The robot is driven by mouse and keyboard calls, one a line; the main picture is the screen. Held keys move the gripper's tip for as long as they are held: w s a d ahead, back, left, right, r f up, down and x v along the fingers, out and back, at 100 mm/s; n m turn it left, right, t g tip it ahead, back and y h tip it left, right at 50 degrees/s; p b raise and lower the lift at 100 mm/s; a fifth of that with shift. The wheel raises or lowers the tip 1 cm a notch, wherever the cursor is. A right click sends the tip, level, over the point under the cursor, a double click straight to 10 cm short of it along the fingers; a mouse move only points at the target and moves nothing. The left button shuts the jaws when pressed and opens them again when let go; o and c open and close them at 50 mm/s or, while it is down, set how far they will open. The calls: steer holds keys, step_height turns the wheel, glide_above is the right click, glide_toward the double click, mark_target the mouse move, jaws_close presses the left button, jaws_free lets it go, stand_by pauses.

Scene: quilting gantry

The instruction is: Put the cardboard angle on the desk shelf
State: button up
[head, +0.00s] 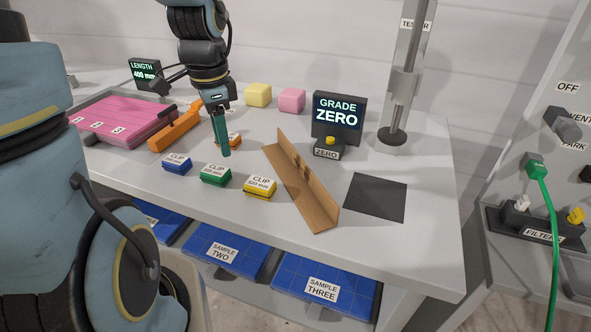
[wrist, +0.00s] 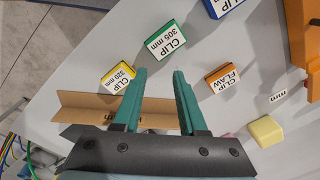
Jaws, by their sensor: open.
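The brown cardboard angle (head: 303,188) is an L-shaped strip lying on the white desk, between the yellow clip and the dark square mat. My gripper (head: 222,148) hangs above the desk with fingers pointing down, left of the angle and apart from it. In the wrist view my gripper (wrist: 160,72) is open with nothing between its green fingers. The cardboard angle (wrist: 75,104) shows there beyond the fingers, partly hidden by them and the gripper body. Below the desktop is a lower level with blue sample trays (head: 224,250); I cannot tell whether this is the desk shelf.
Blue, green and yellow clips (head: 260,187) stand near the desk front. An orange clip (head: 232,140) sits behind my fingers. The dark mat (head: 376,198) is bare. The grade display (head: 338,118) and tester post (head: 392,137) stand behind. A pink case (head: 125,120) lies left.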

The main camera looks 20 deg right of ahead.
steer(key=s+d+r+m+p, duration=0.1)
steer(key=s+d+r+m, duration=0.15)
steer(key=d+m, duration=0.8)
steer(key=m, duration=0.8)
glide_above(303, 161)
steer(key=shift+g, duration=0.4)
steer(key=f, duration=0.4)
steer(key=shift+s+d+p, duration=0.2)
steer(key=shift+d+p, duration=0.15)
steer(key=shift+p, duration=0.05)
steer(key=shift+w+a+f+p, duration=0.1)
steer(key=shift+f+p, duration=0.1)
steer(key=shift+f, duration=0.8)
steer(key=shift+w+a+f+p, duration=0.1)
steer(key=shift+a+f+p, duration=0.05)
steer(key=shift+f, duration=0.9)
steer(key=shift+a+f+p, duration=0.1)
steer(key=shift+f+p, duration=0.1)
steer(key=shift+f, duration=0.8)
jaws_close()
